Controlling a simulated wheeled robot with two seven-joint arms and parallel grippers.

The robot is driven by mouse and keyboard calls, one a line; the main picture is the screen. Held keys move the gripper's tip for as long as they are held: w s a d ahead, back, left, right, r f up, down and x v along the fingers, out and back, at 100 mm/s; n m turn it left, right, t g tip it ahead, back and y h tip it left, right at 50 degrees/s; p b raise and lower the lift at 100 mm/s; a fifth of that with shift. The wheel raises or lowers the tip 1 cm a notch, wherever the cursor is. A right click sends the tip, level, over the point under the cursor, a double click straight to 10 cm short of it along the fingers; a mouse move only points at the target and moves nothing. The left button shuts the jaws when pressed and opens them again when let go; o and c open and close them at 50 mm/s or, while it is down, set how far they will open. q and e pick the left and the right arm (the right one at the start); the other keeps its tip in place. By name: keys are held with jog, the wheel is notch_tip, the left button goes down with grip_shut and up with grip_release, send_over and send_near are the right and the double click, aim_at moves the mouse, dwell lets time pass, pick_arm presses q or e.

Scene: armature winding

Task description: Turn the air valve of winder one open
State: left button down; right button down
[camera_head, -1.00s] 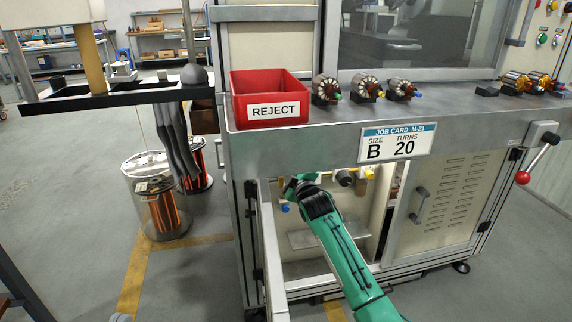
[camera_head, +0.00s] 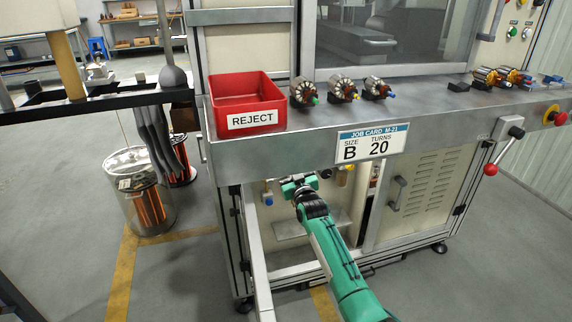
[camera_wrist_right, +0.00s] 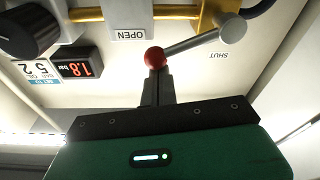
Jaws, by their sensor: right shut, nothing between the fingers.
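The air valve shows in the right wrist view as a grey lever (camera_wrist_right: 195,42) with a red ball knob (camera_wrist_right: 155,57), on a hub at a yellow pipe (camera_wrist_right: 165,13). The lever slants from the hub toward the lower left. The OPEN label (camera_wrist_right: 130,35) is left of the knob; the upside-down SHUT label (camera_wrist_right: 222,57) is below the hub. My right gripper (camera_wrist_right: 156,80) is shut and empty, its fingertips right at the knob. In the head view my right gripper (camera_head: 297,183) is inside the cabinet opening and hides the lever. My left gripper is out of view.
A black knob (camera_wrist_right: 30,30) and a display reading 1.8 bar (camera_wrist_right: 78,66) sit left of the valve. The opening lies below the ledge with the red REJECT bin (camera_head: 246,102) and job card (camera_head: 371,144). A cabinet door (camera_head: 413,195) stands to the right.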

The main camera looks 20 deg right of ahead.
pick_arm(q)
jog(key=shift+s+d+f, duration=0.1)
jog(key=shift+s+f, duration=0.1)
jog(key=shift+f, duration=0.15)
pick_arm(e)
jog(key=shift+d+f+m+h, duration=0.3)
jog(key=shift+f+m, duration=0.5)
jog(key=shift+m, duration=0.55)
jog(key=shift+d+f+m+h, duration=0.2)
jog(key=shift+d+f+m, duration=0.2)
jog(key=shift+f+m, duration=0.7)
jog(key=shift+r+m, duration=0.25)
jog(key=shift+m, duration=0.1)
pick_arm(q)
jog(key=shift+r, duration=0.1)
